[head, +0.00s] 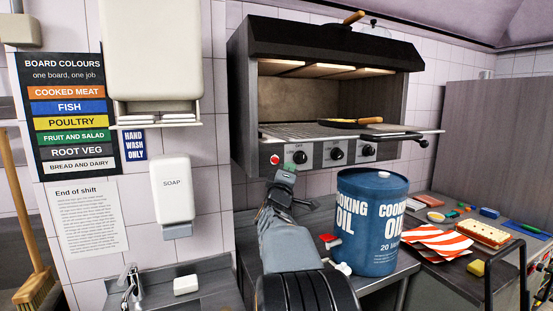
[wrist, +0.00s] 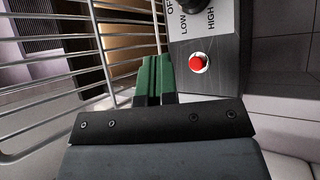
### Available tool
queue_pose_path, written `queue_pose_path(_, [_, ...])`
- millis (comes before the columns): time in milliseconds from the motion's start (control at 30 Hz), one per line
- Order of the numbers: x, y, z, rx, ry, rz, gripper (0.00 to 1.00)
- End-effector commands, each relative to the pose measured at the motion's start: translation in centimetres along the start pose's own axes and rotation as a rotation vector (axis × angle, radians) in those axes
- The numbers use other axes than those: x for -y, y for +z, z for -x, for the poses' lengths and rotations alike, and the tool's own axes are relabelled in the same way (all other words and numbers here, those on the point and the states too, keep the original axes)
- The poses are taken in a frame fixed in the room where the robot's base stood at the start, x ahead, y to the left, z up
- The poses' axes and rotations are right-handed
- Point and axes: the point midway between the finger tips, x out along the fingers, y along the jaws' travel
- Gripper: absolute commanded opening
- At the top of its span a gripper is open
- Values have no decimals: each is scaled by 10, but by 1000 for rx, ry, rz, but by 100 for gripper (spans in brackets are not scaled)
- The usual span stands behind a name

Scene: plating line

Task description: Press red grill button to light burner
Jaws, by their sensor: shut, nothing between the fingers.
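The red button (head: 275,159) is at the left end of the grill's grey control panel (head: 318,156), left of the black knobs. In the wrist view the red button (wrist: 198,63) sits in a pale round collar beside the LOW/HIGH knob. My gripper (head: 288,168) is in front of the panel, a little right of and below the button in the head view. In the wrist view its green fingers (wrist: 153,76) are together and empty. They lie left of the button in that picture and appear apart from it. The button face is not covered in either view.
The grill's wire rack (wrist: 75,62) fills the left of the wrist view. A pan (head: 345,123) rests on the grill rack. A blue oil drum (head: 373,225) stands right of my arm. A soap dispenser (head: 172,190) hangs on the wall at left.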

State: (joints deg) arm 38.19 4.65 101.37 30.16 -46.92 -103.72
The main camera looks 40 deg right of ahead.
Motion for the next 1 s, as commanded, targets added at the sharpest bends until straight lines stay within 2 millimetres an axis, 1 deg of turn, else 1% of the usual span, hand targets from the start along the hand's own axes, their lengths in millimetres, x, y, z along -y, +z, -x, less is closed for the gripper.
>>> queue_pose_path(33, [1,-5,-7,0,-2,0,0])
queue_pose_path(100, [6,-9,-13,-1,-2,0,0])
queue_pose_path(400, [21,-23,-32,0,-1,0,0])
queue_pose_path(600, [26,-27,-37,0,-1,0,0])
queue_pose_path(1000, [27,-28,-38,0,0,0,0])
